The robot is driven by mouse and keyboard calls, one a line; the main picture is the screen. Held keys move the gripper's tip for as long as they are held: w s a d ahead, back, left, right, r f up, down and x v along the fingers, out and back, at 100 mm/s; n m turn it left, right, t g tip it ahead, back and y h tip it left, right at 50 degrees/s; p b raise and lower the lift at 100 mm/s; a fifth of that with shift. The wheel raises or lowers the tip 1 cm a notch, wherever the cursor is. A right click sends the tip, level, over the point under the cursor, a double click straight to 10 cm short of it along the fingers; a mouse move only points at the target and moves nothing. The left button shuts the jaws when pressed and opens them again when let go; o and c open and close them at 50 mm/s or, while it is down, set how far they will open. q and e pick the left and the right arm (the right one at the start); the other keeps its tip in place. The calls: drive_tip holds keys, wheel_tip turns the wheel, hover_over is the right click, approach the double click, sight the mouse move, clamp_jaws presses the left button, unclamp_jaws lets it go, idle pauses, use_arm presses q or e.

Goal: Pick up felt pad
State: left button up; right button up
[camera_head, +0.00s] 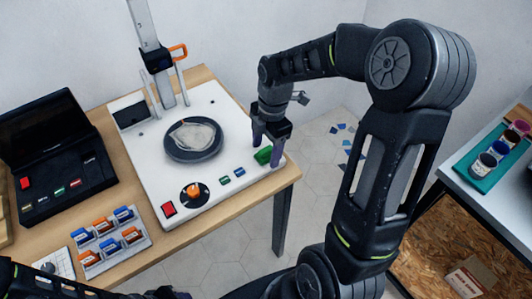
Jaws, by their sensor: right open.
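A small green block (263,155) sits at the right edge of the white machine base (205,102); it may be the felt pad, but I cannot be sure. My right gripper (267,147) points down over it with open fingers, one on each side of the block as seen here. I cannot tell if the fingers touch it. A pale, irregular flat piece (194,134) lies on the dark round plate (177,153) of the machine. My left arm (55,283) shows at the bottom left; its gripper is not clearly seen.
The machine's column (147,30) rises at the back. A dark open case (60,160) stands left, with a tray of blue and orange pieces (111,238) in front. A side bench (456,170) with coloured jars stands right. Coloured scraps (338,128) lie on the floor.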

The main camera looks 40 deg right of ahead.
drive_tip(key=shift+f, duration=0.1)
drive_tip(key=shift+c, duration=0.5)
clamp_jaws()
idle(0.6)
